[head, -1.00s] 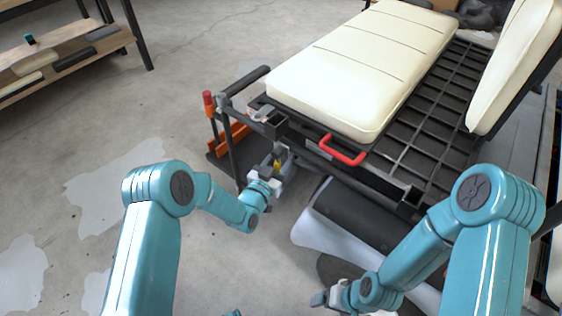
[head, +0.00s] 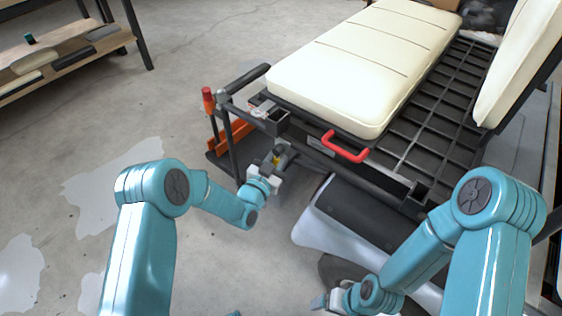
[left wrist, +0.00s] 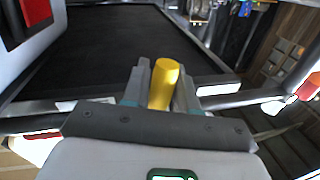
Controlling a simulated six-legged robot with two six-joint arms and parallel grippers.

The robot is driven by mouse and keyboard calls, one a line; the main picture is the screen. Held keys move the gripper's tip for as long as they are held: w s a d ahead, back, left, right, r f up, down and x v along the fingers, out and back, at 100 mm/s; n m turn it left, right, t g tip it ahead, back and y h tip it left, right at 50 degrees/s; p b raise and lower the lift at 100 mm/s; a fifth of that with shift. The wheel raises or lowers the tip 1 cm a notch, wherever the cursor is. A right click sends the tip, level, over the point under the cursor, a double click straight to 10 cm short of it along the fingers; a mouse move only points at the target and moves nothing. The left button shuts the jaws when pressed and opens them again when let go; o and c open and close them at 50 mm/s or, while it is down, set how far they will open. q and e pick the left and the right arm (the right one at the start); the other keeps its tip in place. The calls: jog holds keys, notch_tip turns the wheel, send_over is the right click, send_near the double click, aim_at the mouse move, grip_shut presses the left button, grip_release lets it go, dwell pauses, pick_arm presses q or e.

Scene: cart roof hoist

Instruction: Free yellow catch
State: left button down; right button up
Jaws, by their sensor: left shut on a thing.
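The yellow catch (left wrist: 163,84) stands between the two fingers of my left gripper in the left wrist view. It also shows as a small yellow spot in the head view (head: 280,159), at the cart's near edge below the front rail. My left gripper (head: 277,160) is shut on it, with a finger on each side. My right gripper (head: 328,301) is low at the bottom of the head view, away from the cart's catch. Its fingers are too small and partly cut to read.
The cart's cream pad (head: 365,70) lies on a black grid deck (head: 430,110). A red handle (head: 344,149) juts from its front edge. A red-topped post (head: 208,98) stands left of my left gripper. A shelf (head: 75,60) is far left. The concrete floor at left is clear.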

pick_arm(q)
jog(key=shift+w+a+r+m+t+h+b, duration=0.1)
jog(key=shift+w+a+r+m+h+b, duration=0.15)
jog(key=shift+m+b, duration=0.85)
jog(key=shift+w+a+r+m+t+h+b, duration=0.1)
jog(key=shift+w+a+m+b, duration=0.2)
jog(key=shift+m+b, duration=0.8)
jog(key=shift+w+a+r+m+t+h+b, duration=0.15)
jog(key=shift+a+m+b, duration=0.4)
jog(key=shift+b, duration=0.9)
jog(key=shift+d, duration=0.2)
jog(key=c, duration=1)
grip_release()
jog(key=shift+o, duration=0.2)
jog(key=shift+s, duration=0.1)
jog(key=p+v, duration=0.2)
jog(key=v, duration=1.4)
